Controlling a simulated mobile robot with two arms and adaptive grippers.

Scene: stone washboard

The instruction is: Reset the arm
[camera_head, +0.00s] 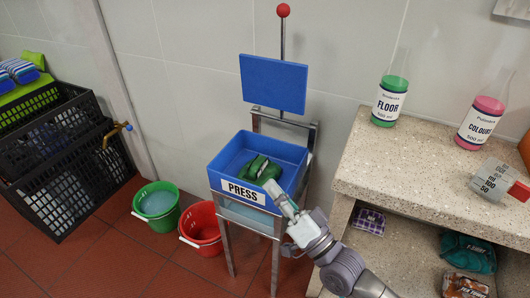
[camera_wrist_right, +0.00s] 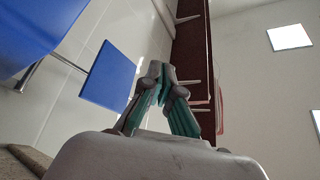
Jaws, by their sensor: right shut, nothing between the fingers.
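My right gripper (camera_head: 279,193) is in the head view, at the right front edge of the blue press box (camera_head: 226,157). It is shut, with nothing between its fingers. A dark green cloth-like item (camera_head: 259,169) lies in the blue box, just beyond the fingertips in the picture; I cannot tell whether they touch. In the right wrist view the closed fingers (camera_wrist_right: 160,85) point upward, with the blue press plate (camera_wrist_right: 107,78) to their left. My left gripper is not in view.
The raised blue plate (camera_head: 273,84) hangs above the box on a rod with a red knob (camera_head: 283,10). The stone counter (camera_head: 440,165) at right bears a green bottle (camera_head: 389,100) and a pink bottle (camera_head: 481,121). Green (camera_head: 157,204) and red (camera_head: 201,228) buckets and black crates (camera_head: 75,185) stand left.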

